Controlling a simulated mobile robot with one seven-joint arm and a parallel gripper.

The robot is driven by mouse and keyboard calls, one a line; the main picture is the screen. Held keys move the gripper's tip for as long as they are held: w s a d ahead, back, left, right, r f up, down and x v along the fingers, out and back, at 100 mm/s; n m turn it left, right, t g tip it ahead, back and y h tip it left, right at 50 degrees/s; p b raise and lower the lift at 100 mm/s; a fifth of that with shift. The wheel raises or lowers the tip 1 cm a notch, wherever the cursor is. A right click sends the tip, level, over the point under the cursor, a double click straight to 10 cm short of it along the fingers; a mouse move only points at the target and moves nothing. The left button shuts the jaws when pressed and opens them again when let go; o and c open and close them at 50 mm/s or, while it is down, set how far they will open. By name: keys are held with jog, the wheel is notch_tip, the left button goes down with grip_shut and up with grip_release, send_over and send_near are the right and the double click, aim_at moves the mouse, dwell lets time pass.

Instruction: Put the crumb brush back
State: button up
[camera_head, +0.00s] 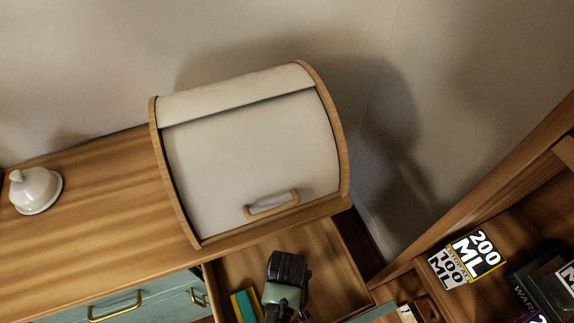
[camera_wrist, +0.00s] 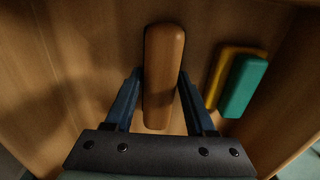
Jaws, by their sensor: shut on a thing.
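The crumb brush (camera_wrist: 163,72) shows in the wrist view as a long, rounded wooden body, with no bristles visible. My gripper (camera_wrist: 160,80) is shut on it, with one dark finger along each side. In the head view my gripper (camera_head: 287,282) is over the open drawer (camera_head: 322,262), and the brush is hidden beneath it. The drawer's wooden bottom (camera_wrist: 100,55) lies below the brush in the wrist view. I cannot tell whether the brush touches it.
A teal and yellow sponge-like block (camera_wrist: 243,85) lies in the drawer to the right of the brush; the head view shows it left of my gripper (camera_head: 245,305). A closed cream bread bin (camera_head: 250,150) stands behind the drawer. A white lidded dish (camera_head: 36,190) sits left. Shelves with boxes (camera_head: 466,258) stand right.

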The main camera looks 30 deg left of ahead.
jog(key=shift+f, duration=0.1)
jog(key=o, duration=1.3)
notch_tip(320, 180, up, 12)
jog(key=shift+r+p, duration=0.15)
jog(key=shift+p, duration=0.75)
jog(key=shift+w, duration=0.1)
